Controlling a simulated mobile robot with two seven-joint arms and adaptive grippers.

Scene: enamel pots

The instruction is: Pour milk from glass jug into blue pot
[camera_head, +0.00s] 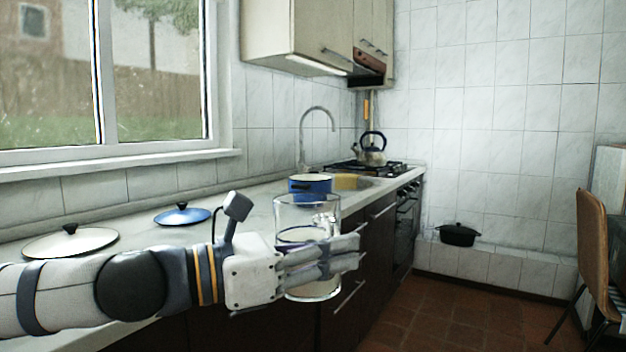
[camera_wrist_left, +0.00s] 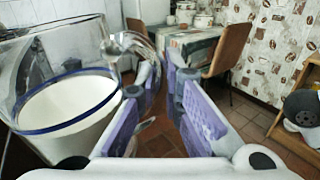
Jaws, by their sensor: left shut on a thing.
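The glass jug (camera_head: 293,212) is clear and upright, with white milk low inside it. My left gripper (camera_head: 350,252) is shut on the jug, its fingers across the jug's side in the head view. In the left wrist view the jug (camera_wrist_left: 35,55) with milk (camera_wrist_left: 65,105) fills the left side; its handle reaches toward my fingers (camera_wrist_left: 165,105), and the exact contact is unclear. The blue pot (camera_head: 310,184) stands open on the counter behind the jug, partly hidden by its rim. My right gripper is not in view.
A blue lid (camera_head: 182,215) and a cream lid (camera_head: 70,242) lie on the counter (camera_head: 235,215) to the left. A chair (camera_head: 592,240) stands at right.

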